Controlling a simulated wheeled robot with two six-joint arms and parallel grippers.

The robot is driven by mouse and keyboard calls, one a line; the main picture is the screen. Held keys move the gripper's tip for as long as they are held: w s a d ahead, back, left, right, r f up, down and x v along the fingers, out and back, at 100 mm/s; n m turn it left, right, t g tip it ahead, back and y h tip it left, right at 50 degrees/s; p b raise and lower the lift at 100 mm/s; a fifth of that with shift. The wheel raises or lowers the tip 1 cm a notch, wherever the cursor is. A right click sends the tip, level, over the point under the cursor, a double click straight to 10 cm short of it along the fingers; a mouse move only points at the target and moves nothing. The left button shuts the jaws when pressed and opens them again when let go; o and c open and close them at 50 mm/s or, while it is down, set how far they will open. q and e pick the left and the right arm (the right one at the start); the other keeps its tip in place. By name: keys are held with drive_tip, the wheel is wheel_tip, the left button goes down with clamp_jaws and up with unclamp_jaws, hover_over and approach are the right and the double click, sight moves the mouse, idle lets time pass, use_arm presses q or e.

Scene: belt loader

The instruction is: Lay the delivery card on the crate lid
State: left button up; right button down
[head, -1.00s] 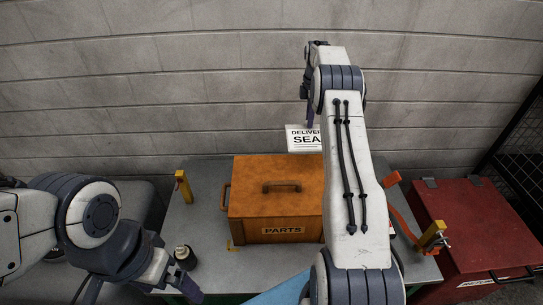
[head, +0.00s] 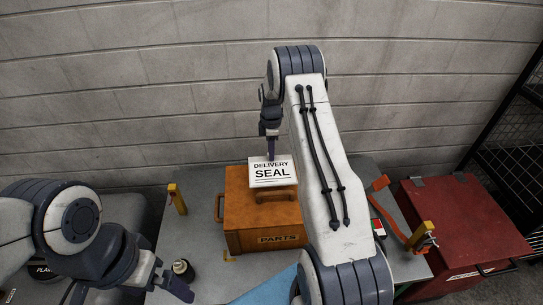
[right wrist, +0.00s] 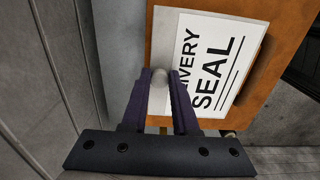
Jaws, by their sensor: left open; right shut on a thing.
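The white delivery card (head: 272,172), printed DELIVERY SEAL, is held by its back edge in my right gripper (head: 270,152). In the right wrist view the card (right wrist: 222,62) also shows between the fingers (right wrist: 160,88), over the orange surface of the crate. The orange crate (head: 262,222), marked PARTS, stands on the table with its lid (head: 236,183) shut. The card covers part of the lid and its handle; I cannot tell if it touches them. My left gripper (head: 172,284) is open and empty at the lower left, beside a small dark bottle (head: 183,269).
The grey table (head: 185,235) carries yellow posts (head: 177,198) at left and right (head: 421,235). An orange-red lever (head: 393,222) stands right of my right arm. A red chest (head: 462,228) is at the right. A blue item (head: 272,288) lies at the front edge.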

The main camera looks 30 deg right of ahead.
wheel_tip(320, 180, down, 3)
drive_tip(key=shift+a+f+p, duration=0.1)
drive_tip(key=shift+p, duration=0.9)
drive_tip(key=shift+f, duration=0.5)
drive_tip(key=shift+f, duration=0.1)
drive_tip(key=c, duration=0.7)
unclamp_jaws()
